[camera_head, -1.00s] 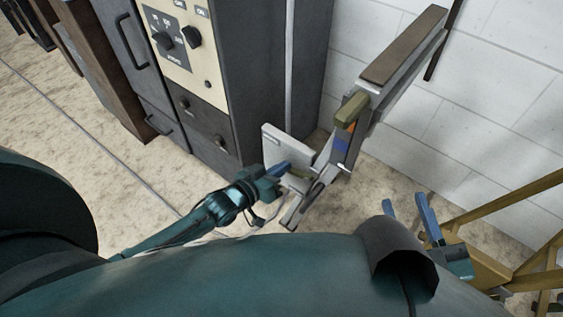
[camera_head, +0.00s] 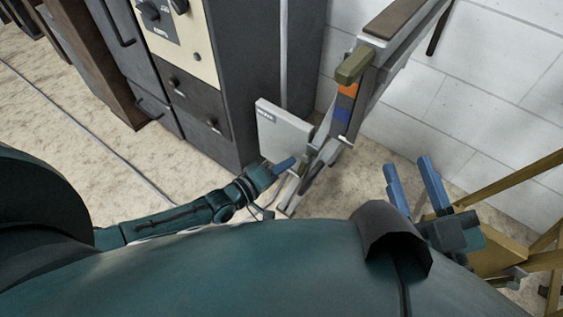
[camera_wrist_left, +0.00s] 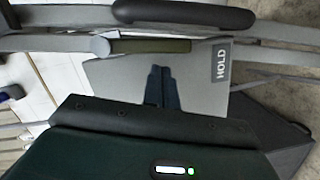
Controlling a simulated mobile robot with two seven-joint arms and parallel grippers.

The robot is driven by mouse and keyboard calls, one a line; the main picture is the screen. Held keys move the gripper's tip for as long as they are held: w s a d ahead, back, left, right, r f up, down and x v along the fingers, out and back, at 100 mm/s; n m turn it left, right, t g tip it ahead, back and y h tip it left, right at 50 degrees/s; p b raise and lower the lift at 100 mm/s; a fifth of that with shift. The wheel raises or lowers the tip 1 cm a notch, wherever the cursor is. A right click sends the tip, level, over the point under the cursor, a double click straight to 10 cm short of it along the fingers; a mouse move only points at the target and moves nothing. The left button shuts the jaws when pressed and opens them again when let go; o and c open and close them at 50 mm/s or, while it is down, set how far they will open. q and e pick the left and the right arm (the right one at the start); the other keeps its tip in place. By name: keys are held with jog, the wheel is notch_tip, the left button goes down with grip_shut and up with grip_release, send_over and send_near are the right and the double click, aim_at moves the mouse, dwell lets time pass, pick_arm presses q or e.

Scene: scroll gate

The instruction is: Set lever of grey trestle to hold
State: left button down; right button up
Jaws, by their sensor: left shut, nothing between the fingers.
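The grey trestle (camera_head: 395,60) stands by the white wall, with a light grey plate (camera_head: 283,128) low on its left side. In the left wrist view the plate (camera_wrist_left: 120,78) bears a HOLD label (camera_wrist_left: 221,62) at its right. A lever with an olive grip (camera_wrist_left: 155,46) and a round grey pivot end lies along the plate's upper edge, pointing towards the HOLD side. My left gripper (camera_head: 286,163) is shut and empty in front of the plate's lower part; its fingers (camera_wrist_left: 163,74) show over the plate, below the lever. My right gripper (camera_head: 412,180) is open and empty.
A dark grey cabinet with a cream knob panel (camera_head: 190,55) stands left of the trestle. An olive block (camera_head: 355,65) juts from the trestle above orange and blue patches. A yellow frame (camera_head: 515,180) stands near my right gripper.

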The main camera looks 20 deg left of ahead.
pick_arm(q)
jog(key=shift+s+d+f, duration=0.15)
jog(key=shift+d+f, duration=0.15)
jog(key=shift+d, duration=0.15)
dwell(0.5)
